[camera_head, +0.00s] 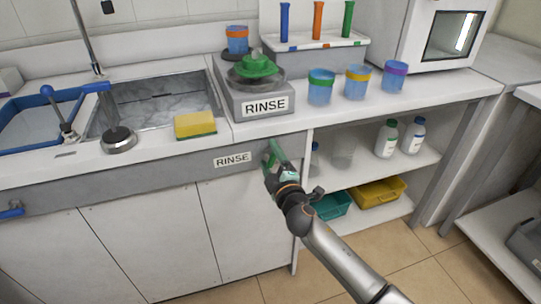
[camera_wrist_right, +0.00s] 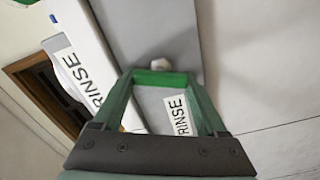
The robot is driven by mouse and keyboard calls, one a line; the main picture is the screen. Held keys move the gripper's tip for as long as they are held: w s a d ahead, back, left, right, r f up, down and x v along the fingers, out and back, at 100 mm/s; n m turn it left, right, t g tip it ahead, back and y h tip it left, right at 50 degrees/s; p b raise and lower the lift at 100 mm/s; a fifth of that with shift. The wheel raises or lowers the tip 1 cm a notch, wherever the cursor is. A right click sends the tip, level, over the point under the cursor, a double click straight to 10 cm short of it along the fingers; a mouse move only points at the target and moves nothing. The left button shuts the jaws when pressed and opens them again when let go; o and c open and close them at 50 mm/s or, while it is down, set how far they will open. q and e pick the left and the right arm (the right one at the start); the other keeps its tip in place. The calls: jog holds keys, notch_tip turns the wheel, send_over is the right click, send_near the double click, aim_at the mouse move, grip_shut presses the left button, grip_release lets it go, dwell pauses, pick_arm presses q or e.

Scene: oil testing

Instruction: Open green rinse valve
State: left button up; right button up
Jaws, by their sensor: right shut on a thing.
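The green rinse valve (camera_wrist_right: 160,78) is on the grey front panel under the counter, right of the lower RINSE label (camera_head: 233,159). In the right wrist view its bright green handle lies between my fingertips, with a small pale knob just beyond it. My right gripper (camera_head: 271,158), with green fingers, reaches up to the panel and is shut on the handle; it also shows in the right wrist view (camera_wrist_right: 168,82). In the head view the gripper covers most of the valve. My left gripper is not in view.
On the counter above stands the grey RINSE unit (camera_head: 247,104) with a green piece on top. A yellow sponge (camera_head: 195,125) lies left of it, beside the sink (camera_head: 160,98). Banded blue cups (camera_head: 320,92) stand to the right. An open shelf (camera_head: 365,163) with bottles lies right of my gripper.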

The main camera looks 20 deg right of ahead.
jog(key=shift+f+n+p, duration=0.2)
jog(key=shift+n+p, duration=0.15)
jog(key=shift+n, duration=1.85)
jog(key=o, duration=1.3)
jog(key=shift+s, duration=0.6)
jog(key=s, duration=1.1)
jog(key=shift+s+d+p, duration=0.2)
jog(key=shift+p, duration=0.2)
